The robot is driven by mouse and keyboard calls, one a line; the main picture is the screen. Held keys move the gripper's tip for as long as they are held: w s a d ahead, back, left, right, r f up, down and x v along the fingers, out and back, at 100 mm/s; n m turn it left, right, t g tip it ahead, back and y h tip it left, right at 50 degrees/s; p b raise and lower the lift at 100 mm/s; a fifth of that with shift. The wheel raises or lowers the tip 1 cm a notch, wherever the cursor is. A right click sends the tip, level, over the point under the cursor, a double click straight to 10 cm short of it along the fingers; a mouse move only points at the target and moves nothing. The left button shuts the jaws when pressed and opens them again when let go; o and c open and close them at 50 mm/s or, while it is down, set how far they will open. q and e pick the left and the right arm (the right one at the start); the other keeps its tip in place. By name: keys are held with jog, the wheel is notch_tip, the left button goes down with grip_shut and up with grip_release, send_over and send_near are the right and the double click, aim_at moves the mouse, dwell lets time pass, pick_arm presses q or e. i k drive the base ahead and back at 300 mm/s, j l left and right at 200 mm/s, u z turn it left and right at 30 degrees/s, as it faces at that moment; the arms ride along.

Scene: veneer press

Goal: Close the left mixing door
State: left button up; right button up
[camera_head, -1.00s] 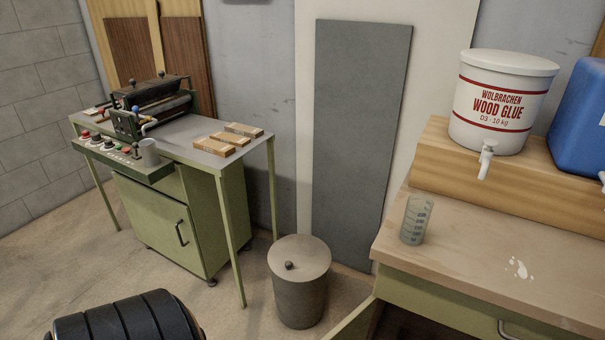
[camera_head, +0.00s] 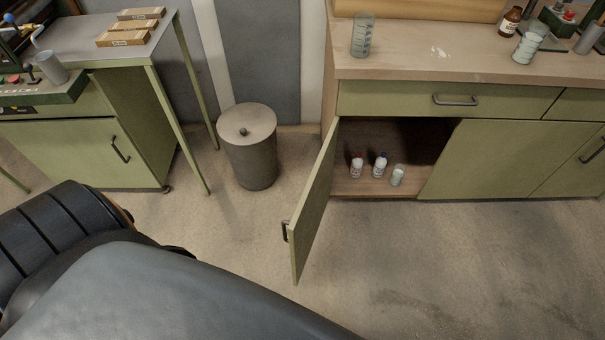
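The left mixing door (camera_head: 314,209) is a green cabinet door, hinged at its left edge under the wooden counter. It stands wide open, swung out toward me, with a dark handle (camera_head: 285,232) on its outer face. My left arm fills the lower left of the picture. Neither gripper is in view.
A lidded grey bin (camera_head: 250,150) stands on the floor left of the open door. The green press table (camera_head: 150,45) is at the far left. The floor before the cabinet is clear. A measuring cup (camera_head: 362,36) stands on the counter (camera_head: 420,62).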

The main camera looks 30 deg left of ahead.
aim_at(304, 228)
jog(key=j+z, duration=0.15)
jog(key=j, duration=0.55)
jog(key=j+z, duration=0.1)
jog(key=j, duration=0.55)
jog(key=k+j+z, duration=0.15)
jog(key=j, duration=0.55)
